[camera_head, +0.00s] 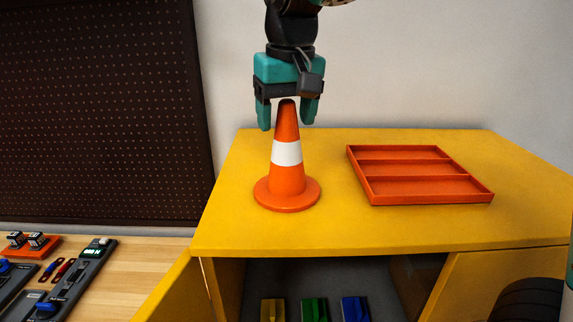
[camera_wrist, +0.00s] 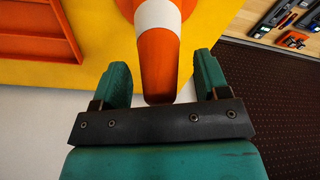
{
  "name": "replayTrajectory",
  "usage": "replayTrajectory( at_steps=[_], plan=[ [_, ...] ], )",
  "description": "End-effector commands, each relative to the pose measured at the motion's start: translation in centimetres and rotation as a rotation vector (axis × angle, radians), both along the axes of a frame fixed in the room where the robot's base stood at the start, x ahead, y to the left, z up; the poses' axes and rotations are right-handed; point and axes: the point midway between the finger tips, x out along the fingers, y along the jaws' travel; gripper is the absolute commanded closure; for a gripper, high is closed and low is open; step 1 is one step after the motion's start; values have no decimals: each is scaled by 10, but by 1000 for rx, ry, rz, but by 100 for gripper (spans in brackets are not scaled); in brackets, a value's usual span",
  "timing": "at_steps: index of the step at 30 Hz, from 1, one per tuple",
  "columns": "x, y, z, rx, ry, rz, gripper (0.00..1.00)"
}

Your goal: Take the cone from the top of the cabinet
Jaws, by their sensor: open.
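The orange cone (camera_head: 287,178) with a white band stands upright on the yellow cabinet (camera_head: 340,232), left of the middle of its top. My teal gripper (camera_head: 287,118) is above the cone, pointing down, with its fingers apart. In the head view the cone's tip reaches up between the two fingers. In the wrist view the cone (camera_wrist: 158,62) also shows between the open fingers of my gripper (camera_wrist: 160,82), with a gap on each side. Nothing is held. The cone's base is cut off in the wrist view.
An orange compartment tray (camera_head: 420,197) lies on the cabinet top, right of the cone. The cabinet front is open, with yellow, green and blue items (camera_head: 314,309) inside. A wooden bench (camera_head: 140,268) with tools is at left, below a dark pegboard (camera_head: 95,110).

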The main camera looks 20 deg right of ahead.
Motion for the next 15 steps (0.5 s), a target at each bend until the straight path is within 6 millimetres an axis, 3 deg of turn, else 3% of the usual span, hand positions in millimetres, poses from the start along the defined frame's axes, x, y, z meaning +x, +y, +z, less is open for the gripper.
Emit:
replayTrajectory(
  at_steps=[6,15],
  plan=[
    [0,0,-1,0,0,0,32],
    [0,0,-1,0,0,1,100]
  ],
)
